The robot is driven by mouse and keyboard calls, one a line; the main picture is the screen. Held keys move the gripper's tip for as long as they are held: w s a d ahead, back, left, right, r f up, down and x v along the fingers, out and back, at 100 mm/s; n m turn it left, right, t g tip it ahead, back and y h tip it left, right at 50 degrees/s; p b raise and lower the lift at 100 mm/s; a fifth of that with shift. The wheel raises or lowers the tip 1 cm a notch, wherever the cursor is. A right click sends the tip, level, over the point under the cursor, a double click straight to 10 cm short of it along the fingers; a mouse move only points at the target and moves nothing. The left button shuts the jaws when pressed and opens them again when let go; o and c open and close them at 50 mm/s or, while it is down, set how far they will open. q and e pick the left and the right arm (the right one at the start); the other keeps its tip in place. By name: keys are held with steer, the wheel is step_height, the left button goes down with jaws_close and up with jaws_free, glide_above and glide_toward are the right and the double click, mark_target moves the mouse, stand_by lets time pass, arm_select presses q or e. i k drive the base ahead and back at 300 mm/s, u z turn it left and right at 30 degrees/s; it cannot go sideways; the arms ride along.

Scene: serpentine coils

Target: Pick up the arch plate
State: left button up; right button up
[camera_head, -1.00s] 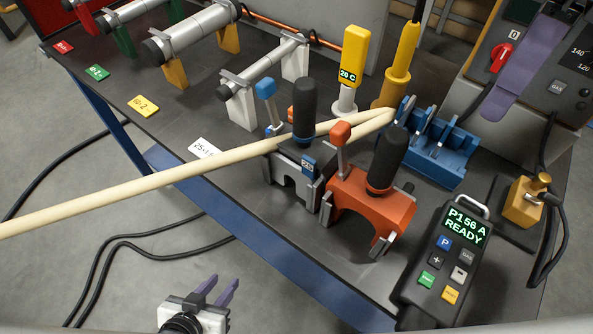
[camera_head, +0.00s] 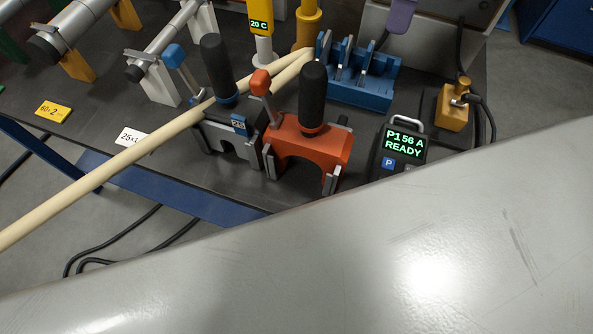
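No part is labelled as the arch plate, and I cannot tell which one it is. A blue rack (camera_head: 360,94) at the upper middle of the bench holds several upright grey plates (camera_head: 344,56), seen partly edge-on, so their outlines are unclear. Left of it stand an orange arched tool (camera_head: 307,146) with a black handle and a grey arched tool (camera_head: 229,140) with a black handle and a blue lever. Neither of my grippers shows in the head view.
A long cream tube (camera_head: 110,172) crosses the bench and overhangs its front edge. A control box (camera_head: 404,141) reading "P156 A READY" and a brass-coloured block (camera_head: 454,106) stand at right. A large pale grey surface, possibly my own body, hides the lower right.

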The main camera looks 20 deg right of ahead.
mark_target(214, 133)
steer(key=k, duration=1.5)
